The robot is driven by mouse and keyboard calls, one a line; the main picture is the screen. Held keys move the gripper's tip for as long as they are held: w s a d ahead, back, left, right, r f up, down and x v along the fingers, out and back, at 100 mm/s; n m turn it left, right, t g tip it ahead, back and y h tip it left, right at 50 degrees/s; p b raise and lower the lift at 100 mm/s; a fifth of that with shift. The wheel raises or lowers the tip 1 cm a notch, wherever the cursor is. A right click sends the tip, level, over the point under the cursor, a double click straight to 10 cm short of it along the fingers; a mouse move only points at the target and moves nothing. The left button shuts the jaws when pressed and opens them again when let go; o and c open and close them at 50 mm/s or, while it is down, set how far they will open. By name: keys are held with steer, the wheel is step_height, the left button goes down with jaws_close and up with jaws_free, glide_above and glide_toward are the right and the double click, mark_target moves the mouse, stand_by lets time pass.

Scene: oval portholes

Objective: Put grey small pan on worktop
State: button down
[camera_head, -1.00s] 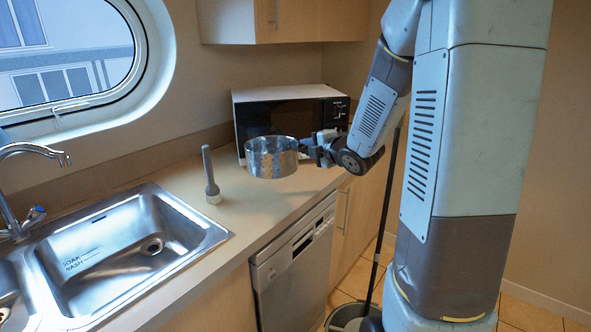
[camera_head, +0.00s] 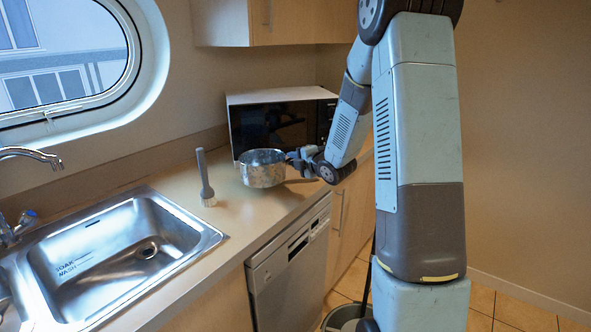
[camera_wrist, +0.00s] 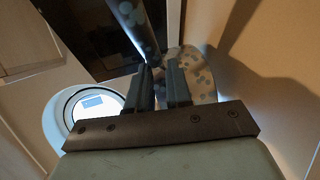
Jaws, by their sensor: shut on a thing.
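The grey small pan (camera_head: 263,169) is a shiny metal pot with a mottled wall, low over or on the worktop (camera_head: 232,222) in front of the microwave. I cannot tell whether its base touches the surface. My gripper (camera_head: 297,160) is shut on it at its right side, on the handle, which the fingers mostly hide. In the wrist view my fingers (camera_wrist: 165,85) point at the pan's spotted wall (camera_wrist: 196,75). The pan looks about upright in the head view.
A black-fronted microwave (camera_head: 275,122) stands behind the pan. A grey-handled brush (camera_head: 205,180) stands upright to its left. The steel sink (camera_head: 120,250) is further left, and a dishwasher (camera_head: 290,265) is below the worktop edge. Worktop between brush and pan is clear.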

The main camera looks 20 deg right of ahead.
steer(key=shift+w+f, duration=0.15)
steer(key=shift+f, duration=0.75)
steer(key=shift+w+f, duration=0.1)
steer(key=shift+f, duration=0.8)
steer(key=c, duration=0.9)
jaws_free()
